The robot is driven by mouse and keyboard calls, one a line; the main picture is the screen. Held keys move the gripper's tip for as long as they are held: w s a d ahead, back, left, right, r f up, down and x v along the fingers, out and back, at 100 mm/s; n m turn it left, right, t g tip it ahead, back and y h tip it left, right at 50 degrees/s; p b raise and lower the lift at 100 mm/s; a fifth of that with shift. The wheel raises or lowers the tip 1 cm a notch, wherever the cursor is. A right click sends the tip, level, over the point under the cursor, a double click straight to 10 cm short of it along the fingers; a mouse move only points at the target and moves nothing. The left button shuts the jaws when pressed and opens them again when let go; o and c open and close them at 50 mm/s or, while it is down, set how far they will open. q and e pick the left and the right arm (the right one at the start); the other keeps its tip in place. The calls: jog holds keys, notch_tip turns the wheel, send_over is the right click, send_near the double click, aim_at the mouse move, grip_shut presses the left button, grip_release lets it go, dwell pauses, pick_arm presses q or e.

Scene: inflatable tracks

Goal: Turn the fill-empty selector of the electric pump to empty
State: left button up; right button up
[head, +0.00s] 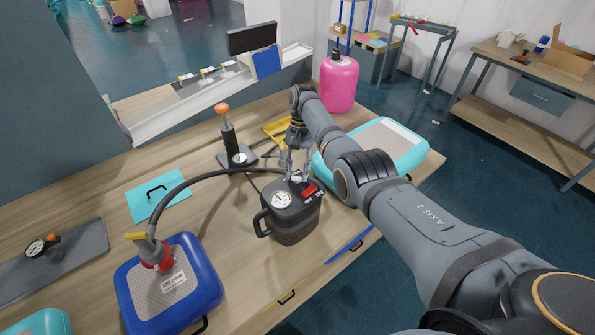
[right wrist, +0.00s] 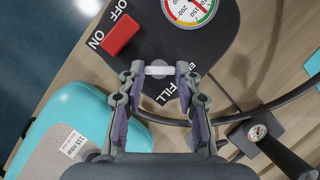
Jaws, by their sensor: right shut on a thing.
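The electric pump (head: 290,222) is a dark grey box with a side handle, standing near the front edge of the bench. Its top carries a round gauge (head: 281,200) and a red ON/OFF switch (head: 309,191), which also shows in the right wrist view (right wrist: 122,34). My right gripper (head: 293,177) reaches down onto the top of the pump. My left gripper is out of view.
A black hose (head: 215,172) runs from the pump area to a blue inflatable pad (head: 178,285) at front left. A turquoise pad (head: 385,143) lies right of the pump, beneath my right arm. A hand pump (head: 230,140) and a pink canister (head: 339,82) stand behind.

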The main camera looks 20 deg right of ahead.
jog(key=shift+r, duration=0.1)
jog(key=o, duration=1.2)
jog(key=shift+c, duration=0.2)
